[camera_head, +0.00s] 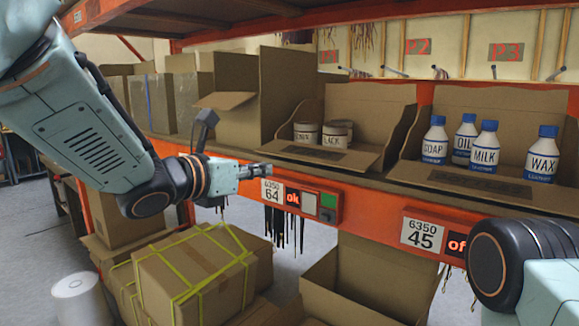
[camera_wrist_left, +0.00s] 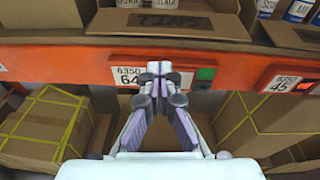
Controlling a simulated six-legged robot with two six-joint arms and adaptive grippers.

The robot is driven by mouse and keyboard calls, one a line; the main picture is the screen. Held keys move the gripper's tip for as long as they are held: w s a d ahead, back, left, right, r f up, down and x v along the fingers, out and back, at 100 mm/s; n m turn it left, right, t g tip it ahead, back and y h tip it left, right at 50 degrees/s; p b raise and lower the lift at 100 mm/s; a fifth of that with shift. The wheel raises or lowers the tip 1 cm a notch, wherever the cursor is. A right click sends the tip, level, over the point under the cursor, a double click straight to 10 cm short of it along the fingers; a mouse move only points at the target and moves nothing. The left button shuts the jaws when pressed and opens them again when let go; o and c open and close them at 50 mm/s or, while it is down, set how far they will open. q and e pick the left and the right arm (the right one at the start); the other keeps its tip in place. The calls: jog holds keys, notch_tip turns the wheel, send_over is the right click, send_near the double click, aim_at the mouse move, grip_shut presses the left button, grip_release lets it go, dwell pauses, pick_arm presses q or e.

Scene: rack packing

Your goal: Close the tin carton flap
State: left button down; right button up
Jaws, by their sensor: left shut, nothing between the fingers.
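The tin carton (camera_head: 365,115) stands open on the orange rack shelf, with several tins (camera_head: 322,132) inside. Its front flap (camera_head: 318,155) lies folded down toward the shelf edge, with a dark printed label on it; the flap also shows at the top of the left wrist view (camera_wrist_left: 172,21). My left gripper (camera_head: 268,170) is shut and empty, in front of the shelf's orange beam, just below and left of the flap. In the left wrist view its fingertips (camera_wrist_left: 160,68) are together, apart from the flap. My right arm shows at the lower right, but its gripper is out of view.
A carton of blue-capped bottles (camera_head: 484,148) stands open to the right. Strapped boxes (camera_head: 195,275) and an open box (camera_head: 345,275) are below the shelf.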

pick_arm(q)
jog(key=p, duration=0.3)
send_near(313, 153)
jog(key=shift+m, duration=0.4)
jog(key=w+f, duration=0.3)
jog(key=w, duration=0.1)
jog(key=shift+d+f, duration=0.25)
jog(key=shift+d, duration=0.1)
jog(key=shift+w+d, duration=0.15)
jog(key=shift+w, duration=0.05)
jog(key=shift+w, duration=0.1)
